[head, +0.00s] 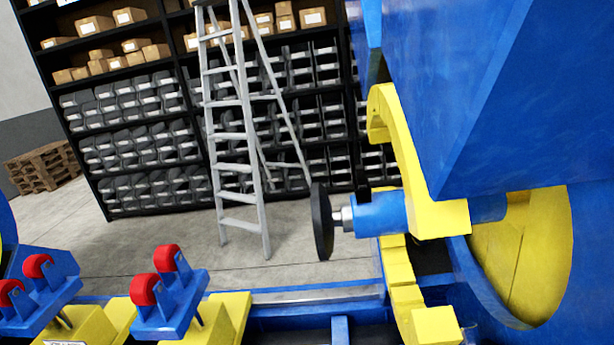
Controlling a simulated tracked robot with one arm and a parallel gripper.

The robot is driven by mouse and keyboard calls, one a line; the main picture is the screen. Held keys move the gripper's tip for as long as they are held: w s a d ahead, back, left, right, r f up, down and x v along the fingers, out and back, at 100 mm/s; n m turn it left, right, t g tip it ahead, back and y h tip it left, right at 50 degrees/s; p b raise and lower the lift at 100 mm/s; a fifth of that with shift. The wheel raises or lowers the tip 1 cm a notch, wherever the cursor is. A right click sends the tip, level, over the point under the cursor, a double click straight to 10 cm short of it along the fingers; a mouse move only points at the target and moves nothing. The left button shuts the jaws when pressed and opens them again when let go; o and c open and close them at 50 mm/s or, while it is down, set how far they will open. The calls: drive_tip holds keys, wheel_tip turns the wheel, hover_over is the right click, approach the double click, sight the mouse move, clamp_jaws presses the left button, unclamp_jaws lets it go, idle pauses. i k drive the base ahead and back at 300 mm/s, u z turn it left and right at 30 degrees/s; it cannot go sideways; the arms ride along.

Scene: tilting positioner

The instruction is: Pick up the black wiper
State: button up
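I cannot make out a black wiper for certain in the head view. A black round disc (322,222), seen nearly edge-on, sits on a short metal shaft at the end of a blue cylinder (381,214), right of centre. The cylinder is set against a curved yellow bracket (410,150) on the large blue machine body (500,90). I cannot tell whether the disc has to do with the wiper. My gripper is not recognisable in this view.
Blue brackets with red rollers (166,258) stand on yellow blocks (225,318) at lower left. A blue frame (290,312) runs along the bottom. Behind are a stepladder (235,135), a shelf of bins (140,130), a wooden pallet (42,167) and open floor (170,240).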

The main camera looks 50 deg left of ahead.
sight(359, 169)
drive_tip(key=u, duration=0.55)
drive_tip(key=i, duration=1.15)
drive_tip(key=u, duration=0.5)
